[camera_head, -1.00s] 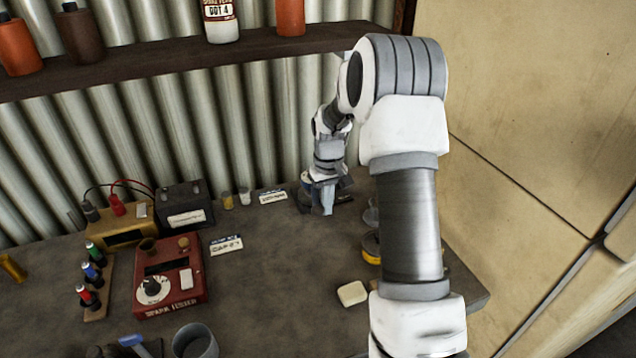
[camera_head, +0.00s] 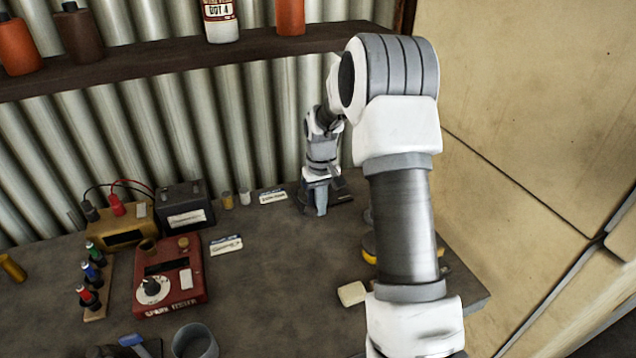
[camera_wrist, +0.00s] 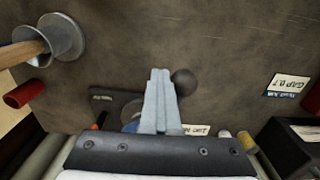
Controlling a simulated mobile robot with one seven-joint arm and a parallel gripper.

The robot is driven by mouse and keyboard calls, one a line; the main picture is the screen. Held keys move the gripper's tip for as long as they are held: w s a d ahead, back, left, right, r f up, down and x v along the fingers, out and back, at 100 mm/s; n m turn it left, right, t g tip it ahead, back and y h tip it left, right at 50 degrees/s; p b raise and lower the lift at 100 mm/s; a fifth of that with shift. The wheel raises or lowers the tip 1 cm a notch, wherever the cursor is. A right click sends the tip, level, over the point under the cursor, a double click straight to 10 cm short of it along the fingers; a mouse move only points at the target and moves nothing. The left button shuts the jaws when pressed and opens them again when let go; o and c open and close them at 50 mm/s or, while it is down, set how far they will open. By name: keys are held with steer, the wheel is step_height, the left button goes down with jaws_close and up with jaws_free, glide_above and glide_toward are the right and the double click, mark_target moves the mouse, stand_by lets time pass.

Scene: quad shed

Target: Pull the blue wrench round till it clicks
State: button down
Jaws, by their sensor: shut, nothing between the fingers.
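My gripper (camera_head: 320,209) points down at the back of the bench, fingers shut and empty. In the wrist view its fingertips (camera_wrist: 160,72) are together, just left of a dark ball knob (camera_wrist: 185,82). I cannot tell whether they touch it. A round blue part (camera_wrist: 132,123), perhaps the blue wrench's hub, shows beside the fingers on a dark base plate (camera_wrist: 101,99). The plate also shows right of my gripper in the head view (camera_head: 343,197). The fingers hide whatever links knob and hub. A separate blue handle (camera_head: 137,344) lies at the bench's front left.
A red spark tester (camera_head: 170,278), a black battery (camera_head: 186,208) and a coloured-handle rack (camera_head: 95,283) stand left. A grey cup (camera_head: 195,342) is in front, a pale block (camera_head: 352,293) front right. A shelf (camera_head: 180,60) runs above. The bench middle is clear.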

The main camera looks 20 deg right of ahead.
steer(key=shift+a, duration=0.35)
steer(key=shift+w+a, duration=0.15)
steer(key=shift+a, duration=0.15)
steer(key=shift+w+a, duration=0.1)
steer(key=shift+a, duration=0.15)
stand_by(0.5)
steer(key=shift+w+a, duration=0.1)
steer(key=shift+a, duration=0.15)
stand_by(0.4)
